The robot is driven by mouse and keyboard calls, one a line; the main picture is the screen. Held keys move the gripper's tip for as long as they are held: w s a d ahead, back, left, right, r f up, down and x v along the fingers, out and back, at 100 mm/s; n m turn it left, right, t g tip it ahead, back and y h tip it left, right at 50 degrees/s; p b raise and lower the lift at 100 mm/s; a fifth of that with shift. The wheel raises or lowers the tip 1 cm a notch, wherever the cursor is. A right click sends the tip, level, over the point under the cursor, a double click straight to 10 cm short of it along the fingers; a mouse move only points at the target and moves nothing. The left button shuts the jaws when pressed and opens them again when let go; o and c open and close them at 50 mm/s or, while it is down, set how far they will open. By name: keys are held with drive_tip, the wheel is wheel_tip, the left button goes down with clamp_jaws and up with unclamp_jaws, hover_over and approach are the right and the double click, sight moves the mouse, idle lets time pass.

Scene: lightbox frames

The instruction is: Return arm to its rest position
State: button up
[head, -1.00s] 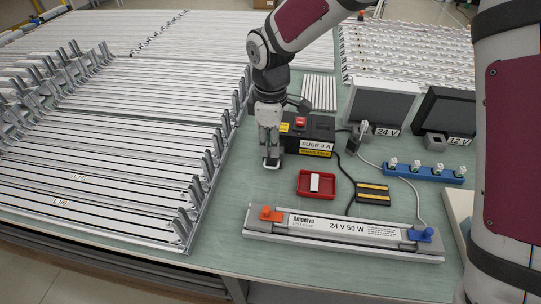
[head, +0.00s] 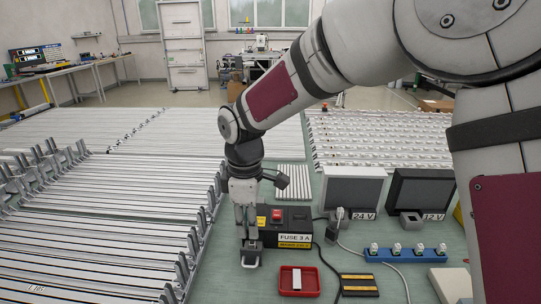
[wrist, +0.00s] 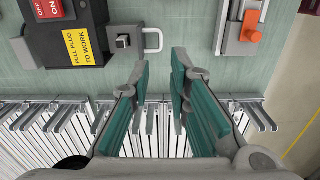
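My arm (head: 270,85) reaches from the right over the green workbench, with the wrist pointing down. My gripper (head: 246,232) hangs at the left side of the black fuse box (head: 296,217) and its red switch. In the wrist view my gripper (wrist: 163,62) has its two teal-padded fingers apart, with nothing between them. Whether the fingertips touch the bench cannot be told.
Slatted racks of metal strips (head: 110,220) with upright posts fill the left. A red tray (head: 299,281), a black-yellow block (head: 358,285), a blue rail (head: 405,255) and two dark panels (head: 350,192) stand right of the gripper. An orange-clipped bar (wrist: 245,30) shows in the wrist view.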

drive_tip(key=s+d+r+m+t, duration=0.1)
drive_tip(key=s+d+r+m, duration=0.4)
drive_tip(key=d, duration=0.4)
drive_tip(key=s+d+r+m+t, duration=0.2)
drive_tip(key=s+d+r+m, duration=0.2)
drive_tip(key=d+r, duration=0.4)
drive_tip(key=s+d+m+t, duration=0.1)
drive_tip(key=s+d+m, duration=0.7)
drive_tip(key=s, duration=0.5)
drive_tip(key=shift+d+m+t, duration=0.4)
drive_tip(key=shift+d, duration=0.75)
